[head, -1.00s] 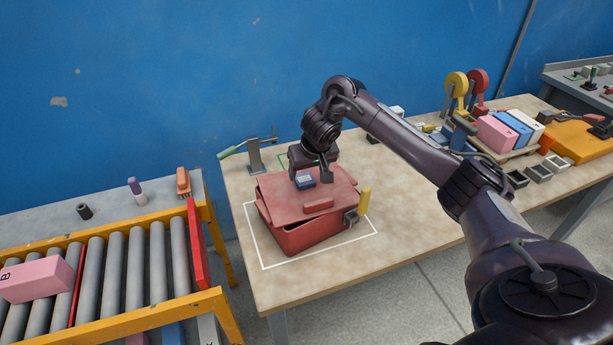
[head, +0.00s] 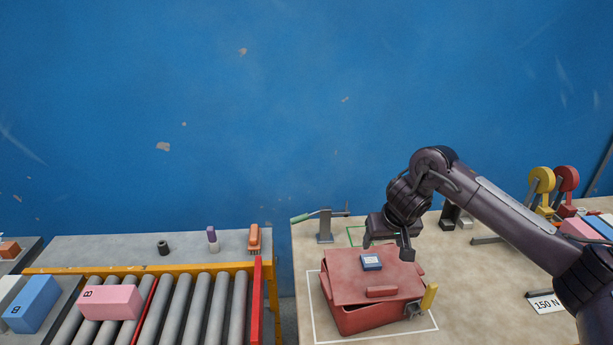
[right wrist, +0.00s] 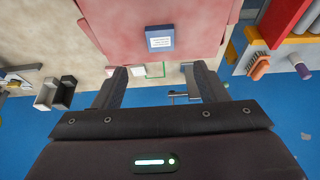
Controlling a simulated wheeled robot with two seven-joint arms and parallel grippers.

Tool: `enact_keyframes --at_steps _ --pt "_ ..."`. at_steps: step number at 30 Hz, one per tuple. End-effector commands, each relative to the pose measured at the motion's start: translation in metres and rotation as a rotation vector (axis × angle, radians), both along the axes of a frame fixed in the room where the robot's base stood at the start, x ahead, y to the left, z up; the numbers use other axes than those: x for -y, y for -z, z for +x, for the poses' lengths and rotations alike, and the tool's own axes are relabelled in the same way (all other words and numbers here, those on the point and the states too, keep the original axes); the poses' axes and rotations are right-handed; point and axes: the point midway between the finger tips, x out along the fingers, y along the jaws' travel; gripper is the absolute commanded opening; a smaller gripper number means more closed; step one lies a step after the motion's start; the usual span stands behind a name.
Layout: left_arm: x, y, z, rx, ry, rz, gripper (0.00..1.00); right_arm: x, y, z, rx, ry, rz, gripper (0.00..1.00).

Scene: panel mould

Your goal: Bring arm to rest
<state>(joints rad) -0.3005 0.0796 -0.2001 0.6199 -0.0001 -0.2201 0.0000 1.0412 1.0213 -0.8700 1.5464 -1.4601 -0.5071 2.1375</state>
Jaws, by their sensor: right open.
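My right gripper (head: 388,248) is open and empty. It hangs just above and behind the red mould box (head: 372,318) on the wooden workbench. The red lid (head: 350,282) sits slightly askew on the box, and a small blue block with a white label (head: 371,262) lies on it. In the right wrist view the blue block (right wrist: 160,39) lies on the lid beyond the two open fingers (right wrist: 163,75), with nothing between them. My left gripper is not in view.
A white outline (head: 316,320) surrounds the box, with a yellow-handled clamp (head: 429,296) at its right. A green-handled toggle clamp (head: 324,226) stands behind. At left, a roller conveyor (head: 205,310) carries a pink block (head: 110,302). Yellow and red discs (head: 566,179) stand at right.

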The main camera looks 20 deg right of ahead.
Motion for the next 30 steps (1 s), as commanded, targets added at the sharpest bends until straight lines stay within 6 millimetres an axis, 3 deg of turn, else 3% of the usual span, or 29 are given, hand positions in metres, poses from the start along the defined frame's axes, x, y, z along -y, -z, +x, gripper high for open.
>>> enact_keyframes --at_steps 2,5,8,12,15,18,21,23,30 --pt "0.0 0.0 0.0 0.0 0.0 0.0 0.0 -0.002 0.001 0.0 0.001 -0.006 -0.001 0.66" --pt "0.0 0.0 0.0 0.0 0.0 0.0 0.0 -0.02 0.011 0.002 0.014 -0.067 -0.005 0.66" --pt "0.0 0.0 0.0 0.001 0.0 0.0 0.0 -0.065 0.032 0.005 0.057 -0.21 -0.016 0.66" --pt "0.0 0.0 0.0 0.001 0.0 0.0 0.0 -0.158 0.062 -0.004 0.175 -0.458 -0.023 0.66" --pt "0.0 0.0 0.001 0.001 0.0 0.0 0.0 -0.214 0.07 -0.021 0.264 -0.569 -0.026 0.66" --pt "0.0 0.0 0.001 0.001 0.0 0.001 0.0 -0.251 0.069 -0.043 0.329 -0.618 -0.03 0.66" --pt "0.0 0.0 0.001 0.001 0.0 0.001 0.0 -0.269 0.066 -0.067 0.359 -0.618 -0.04 0.66" --pt "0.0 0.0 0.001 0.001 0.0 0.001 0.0 -0.271 0.064 -0.083 0.354 -0.599 -0.047 0.66" --pt "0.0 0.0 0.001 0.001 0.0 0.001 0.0 -0.238 0.069 -0.145 0.217 -0.498 -0.07 0.66"
